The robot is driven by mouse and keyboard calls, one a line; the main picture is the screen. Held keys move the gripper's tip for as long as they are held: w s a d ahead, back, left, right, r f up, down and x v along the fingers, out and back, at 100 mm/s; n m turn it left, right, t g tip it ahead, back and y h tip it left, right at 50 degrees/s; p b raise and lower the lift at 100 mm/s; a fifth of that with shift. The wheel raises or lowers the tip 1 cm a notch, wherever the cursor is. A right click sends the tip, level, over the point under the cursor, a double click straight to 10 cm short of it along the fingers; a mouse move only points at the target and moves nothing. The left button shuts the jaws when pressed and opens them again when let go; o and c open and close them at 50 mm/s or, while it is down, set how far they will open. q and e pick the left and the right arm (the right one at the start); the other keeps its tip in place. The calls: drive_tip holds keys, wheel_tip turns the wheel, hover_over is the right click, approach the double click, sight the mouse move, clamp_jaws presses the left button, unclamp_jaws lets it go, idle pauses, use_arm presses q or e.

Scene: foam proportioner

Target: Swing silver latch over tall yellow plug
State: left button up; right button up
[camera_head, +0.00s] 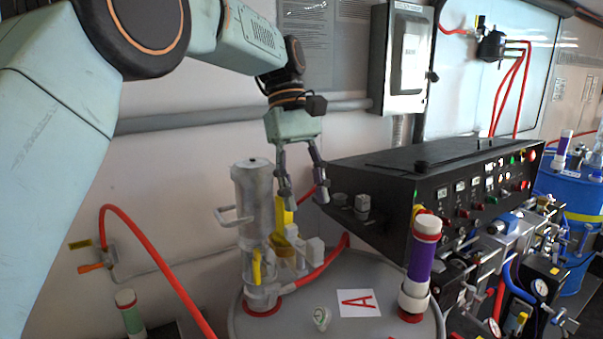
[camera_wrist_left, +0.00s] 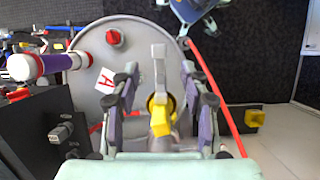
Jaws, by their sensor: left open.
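A silver pump (camera_head: 252,190) stands upright on the grey drum, with a bent silver handle (camera_head: 228,217) at its left. A tall yellow plug (camera_head: 281,217) is close to the pump's right side. My left gripper (camera_head: 303,198) is open and points down, its fingertips just above and right of the plug. In the left wrist view the plug (camera_wrist_left: 160,118) lies between the open fingers (camera_wrist_left: 160,98), with a silver bar (camera_wrist_left: 159,65) above it in the picture. I cannot tell for sure which silver part is the latch, or whether a finger touches anything.
The drum lid (camera_head: 385,280) carries a label A (camera_head: 357,302) and a purple-and-white tube (camera_head: 422,258). A black control box (camera_head: 385,200) stands close to the right of the gripper. A red hose (camera_head: 150,255) curves at the left. Pale wall space is open behind the pump.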

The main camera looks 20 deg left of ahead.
use_arm(q)
drive_tip(key=v, duration=0.3)
drive_tip(key=shift+w+r, duration=0.1)
idle(0.3)
